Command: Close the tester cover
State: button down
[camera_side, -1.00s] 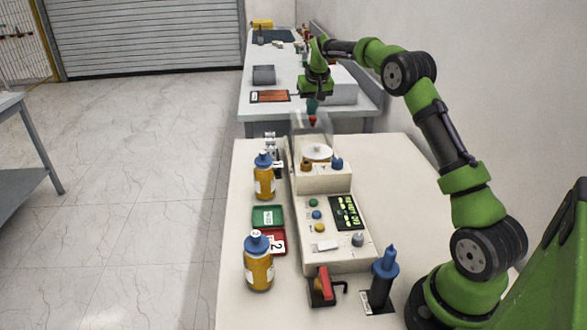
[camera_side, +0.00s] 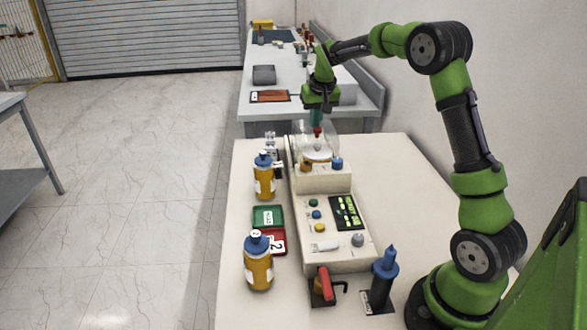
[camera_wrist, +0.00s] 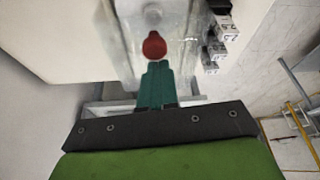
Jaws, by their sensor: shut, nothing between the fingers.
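The tester (camera_side: 312,180) is a cream box with coloured buttons and a lit display. Its clear cover (camera_side: 302,145) is at the far end, partly lowered over a white round part (camera_side: 317,154). A red knob (camera_side: 317,131) is on the cover. My gripper (camera_side: 317,124) is shut and empty, pointing down at the knob from behind. In the wrist view, the shut teal fingertips (camera_wrist: 157,66) meet the edge of the red knob (camera_wrist: 154,45), apparently touching it. The clear cover (camera_wrist: 178,72) spreads around the knob there.
Two orange bottles with blue caps (camera_side: 264,178) (camera_side: 258,265) stand left of the tester. Green (camera_side: 267,215) and red (camera_side: 264,236) trays lie between them. A red-handled part (camera_side: 323,285) and a blue-topped tool (camera_side: 385,275) are in front. The table is clear to the right.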

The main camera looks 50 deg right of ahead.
aim_at(316, 142)
jog(key=s+a, duration=0.3)
jog(key=shift+s+a, duration=0.35)
jog(key=shift+s, duration=0.05)
jog(key=shift+s+a+f, duration=0.15)
jog(key=shift+s+a, duration=0.05)
jog(key=shift+w, duration=0.15)
jog(key=w+d+r, duration=0.2)
jog(key=w, duration=0.1)
jog(key=shift+w+d, duration=0.2)
jog(key=shift+d, duration=0.15)
jog(key=v, duration=0.9)
jog(key=s+a+f+n+t+y, duration=0.3)
jog(key=s+a+t+y, duration=0.1)
jog(key=s+a, duration=1.8)
jog(key=shift+s+a, duration=0.4)
